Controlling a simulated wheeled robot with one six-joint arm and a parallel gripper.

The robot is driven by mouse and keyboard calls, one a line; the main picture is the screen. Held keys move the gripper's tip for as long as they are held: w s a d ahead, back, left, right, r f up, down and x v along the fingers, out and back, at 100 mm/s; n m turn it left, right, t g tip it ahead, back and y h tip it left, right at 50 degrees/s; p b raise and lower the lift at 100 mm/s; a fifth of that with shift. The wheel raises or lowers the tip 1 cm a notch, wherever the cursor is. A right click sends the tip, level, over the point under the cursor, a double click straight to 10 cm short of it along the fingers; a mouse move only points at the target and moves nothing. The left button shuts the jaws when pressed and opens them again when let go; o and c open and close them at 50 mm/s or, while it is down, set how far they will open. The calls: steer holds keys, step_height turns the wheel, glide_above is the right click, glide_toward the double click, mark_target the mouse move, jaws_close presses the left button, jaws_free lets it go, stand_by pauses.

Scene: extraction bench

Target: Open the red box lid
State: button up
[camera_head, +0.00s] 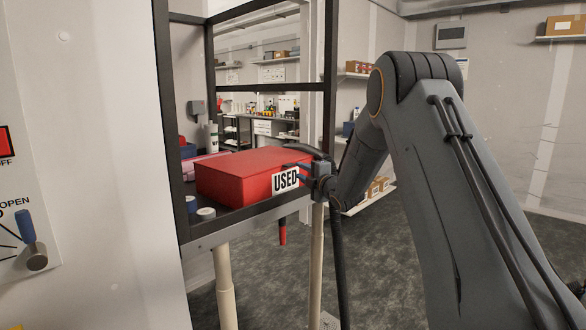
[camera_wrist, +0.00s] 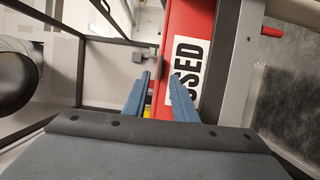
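The red box (camera_head: 240,174) sits on the dark-framed bench shelf, its flat top looking closed. A white "USED" label (camera_head: 285,181) is on its front face. My gripper (camera_head: 298,172) is at the box's right front, close to the label. In the wrist view, the two blue fingers of my gripper (camera_wrist: 161,75) are apart, with a strip of the red box (camera_wrist: 190,18) showing between and beyond them. The label (camera_wrist: 186,72) is partly behind the right finger. I cannot tell whether a finger touches the box. The lid seam is not clear.
Small white-topped containers (camera_head: 205,212) stand at the shelf's left front. Dark frame posts (camera_head: 331,75) rise around the shelf. A red-handled item (camera_head: 282,232) hangs below its edge. A panel with a blue-handled lever (camera_head: 29,232) is at left. Grey floor (camera_head: 390,265) is open at right.

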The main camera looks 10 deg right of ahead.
steer(key=p+x, duration=0.1)
steer(key=x, duration=0.6)
steer(key=shift+p, duration=0.4)
jaws_close()
stand_by(1.1)
